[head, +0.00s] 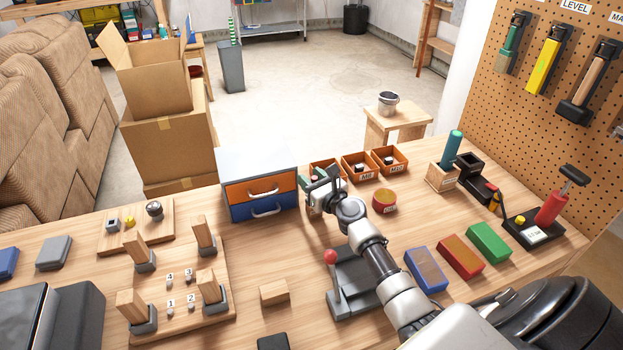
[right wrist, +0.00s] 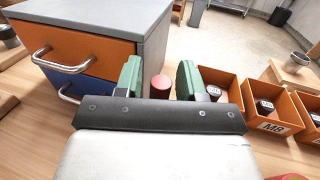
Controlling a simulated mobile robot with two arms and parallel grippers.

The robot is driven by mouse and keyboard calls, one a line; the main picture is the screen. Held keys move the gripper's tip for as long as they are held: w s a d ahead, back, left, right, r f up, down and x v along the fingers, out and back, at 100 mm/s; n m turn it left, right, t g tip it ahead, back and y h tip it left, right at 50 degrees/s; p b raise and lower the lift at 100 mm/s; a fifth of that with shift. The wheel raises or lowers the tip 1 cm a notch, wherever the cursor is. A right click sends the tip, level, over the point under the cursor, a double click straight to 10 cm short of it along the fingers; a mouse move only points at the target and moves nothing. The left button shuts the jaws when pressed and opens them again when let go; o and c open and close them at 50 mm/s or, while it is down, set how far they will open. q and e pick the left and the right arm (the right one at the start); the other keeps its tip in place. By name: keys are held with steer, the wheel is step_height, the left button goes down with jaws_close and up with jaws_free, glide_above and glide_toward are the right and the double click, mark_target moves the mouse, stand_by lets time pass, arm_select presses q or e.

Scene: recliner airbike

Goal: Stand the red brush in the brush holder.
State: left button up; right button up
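A red, round-topped cylinder (right wrist: 160,87), possibly the red brush's handle, stands between the drawer unit and the orange bins in the right wrist view. My right gripper (right wrist: 161,80) is open, its green-padded fingers on either side of the cylinder in that view, with gaps showing. I cannot tell how far beyond the fingertips it is. In the head view my right gripper (head: 318,180) hides it. A labelled wooden box (head: 440,178) with a teal cylinder upright in it stands at the back right; it may be the brush holder, but the label is unreadable. My left gripper is not in view.
The drawer unit (head: 259,185) is close left of my right gripper; orange bins (head: 357,166) are close right. A round red tin (head: 384,201), coloured blocks (head: 461,256) and a lever device (head: 350,283) lie nearer. A red-handled tool (head: 551,208) stands far right.

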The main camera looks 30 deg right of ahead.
steer(key=shift+o, duration=0.5)
steer(key=shift+s, duration=0.1)
steer(key=shift+s, duration=0.3)
steer(key=s, duration=1)
steer(key=shift+d+p, duration=0.15)
steer(key=shift+p, duration=0.15)
steer(key=shift+s, duration=0.1)
